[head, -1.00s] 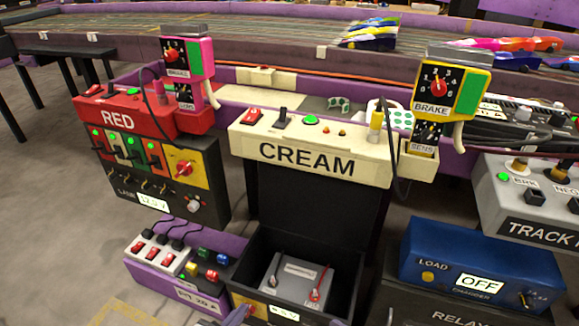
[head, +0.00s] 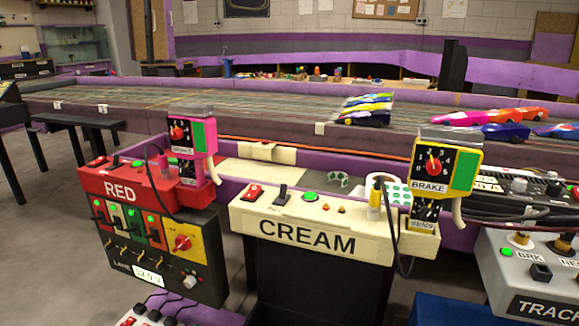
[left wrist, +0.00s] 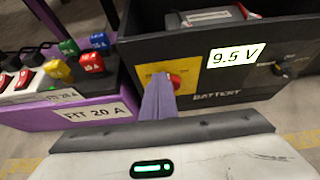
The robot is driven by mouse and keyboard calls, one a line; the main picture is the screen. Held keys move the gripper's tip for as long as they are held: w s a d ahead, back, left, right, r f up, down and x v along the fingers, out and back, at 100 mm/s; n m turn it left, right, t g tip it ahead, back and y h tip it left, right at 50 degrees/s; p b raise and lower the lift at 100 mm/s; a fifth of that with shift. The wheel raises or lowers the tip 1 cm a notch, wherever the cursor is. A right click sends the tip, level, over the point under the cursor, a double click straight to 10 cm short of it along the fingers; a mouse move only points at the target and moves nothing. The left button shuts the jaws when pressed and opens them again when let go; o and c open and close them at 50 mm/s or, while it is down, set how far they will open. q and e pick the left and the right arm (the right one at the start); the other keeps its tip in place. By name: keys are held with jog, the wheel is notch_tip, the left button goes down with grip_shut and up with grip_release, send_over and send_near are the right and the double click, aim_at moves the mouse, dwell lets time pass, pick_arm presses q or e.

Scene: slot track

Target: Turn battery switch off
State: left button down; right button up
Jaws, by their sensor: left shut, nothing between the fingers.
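The battery box (left wrist: 215,85) is a black case labelled BATTERY, with a display (left wrist: 235,55) reading 9.5 V. The battery switch (left wrist: 175,81) is a red knob on a yellow plate (left wrist: 153,74) at the left of its front. My left gripper (left wrist: 157,92) is shut and empty, its purple fingers close in front of the plate, overlapping the knob's left side in view. I cannot tell whether they touch it. The fingers hide part of the plate and knob. The head view shows neither gripper nor the battery's front.
Left of the battery box stands a purple fuse box (left wrist: 98,105) with coloured fuses and red switches. In the head view are the red control station (head: 125,185), the cream station (head: 310,232), a grey track box (head: 530,275) and the slot track (head: 230,95).

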pick_arm(q)
jog(key=shift+s, duration=0.1)
jog(key=s, duration=0.1)
jog(key=s+a, duration=0.1)
jog(key=s, duration=0.1)
jog(key=s+a+p, duration=0.1)
jog(key=s, duration=0.1)
jog(key=shift+s+a+r, duration=0.1)
jog(key=shift+s+r, duration=0.1)
jog(key=shift+r, duration=0.15)
